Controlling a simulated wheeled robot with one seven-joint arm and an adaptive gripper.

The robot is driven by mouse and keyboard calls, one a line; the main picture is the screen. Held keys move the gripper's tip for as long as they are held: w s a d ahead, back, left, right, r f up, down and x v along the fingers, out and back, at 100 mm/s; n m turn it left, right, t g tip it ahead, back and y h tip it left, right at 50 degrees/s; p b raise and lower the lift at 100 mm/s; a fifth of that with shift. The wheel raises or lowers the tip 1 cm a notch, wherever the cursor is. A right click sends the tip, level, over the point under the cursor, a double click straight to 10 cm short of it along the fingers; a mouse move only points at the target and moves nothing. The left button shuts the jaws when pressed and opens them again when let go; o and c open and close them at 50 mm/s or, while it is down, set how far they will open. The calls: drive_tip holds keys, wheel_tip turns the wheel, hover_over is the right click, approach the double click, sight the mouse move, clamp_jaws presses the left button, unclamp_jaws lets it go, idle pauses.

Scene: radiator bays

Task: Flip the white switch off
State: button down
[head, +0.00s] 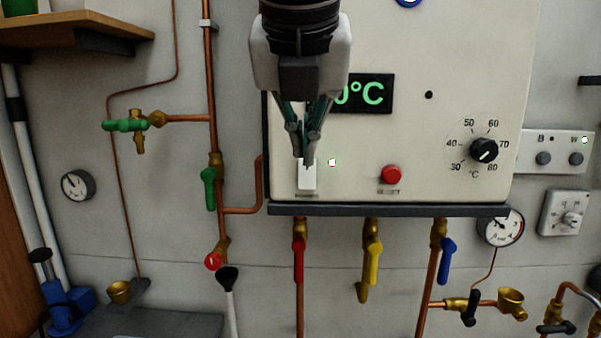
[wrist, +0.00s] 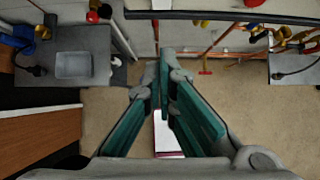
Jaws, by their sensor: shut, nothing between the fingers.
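The white switch (head: 307,181) is a small upright rocker low on the left of the cream boiler panel (head: 400,50). A small lit white lamp (head: 332,162) is just right of it. My gripper (head: 308,163) is shut and empty, pointing down, with its fingertips over the switch's upper part. They hide that part, and I cannot tell whether they touch it. In the wrist view the teal fingers (wrist: 163,90) come together at the tips. The switch's tilt is not clear.
A red button (head: 391,174) and a black dial (head: 484,150) are further right on the panel. A dark ledge (head: 390,209) runs under it, above red, yellow and blue valve handles. Copper pipes with a green handle (head: 209,188) stand to the left.

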sight(305, 182)
idle(0.3)
drive_tip(key=x, duration=0.4)
drive_tip(key=w+p+x, duration=0.1)
drive_tip(key=x, duration=0.3)
drive_tip(key=r+x, duration=0.1)
drive_tip(key=x, duration=0.2)
drive_tip(key=shift+w+f, duration=0.35)
drive_tip(key=shift+w, duration=0.05)
drive_tip(key=shift+w+d+f+p, duration=0.1)
drive_tip(key=shift+w+p, duration=0.2)
drive_tip(key=shift+w, duration=0.45)
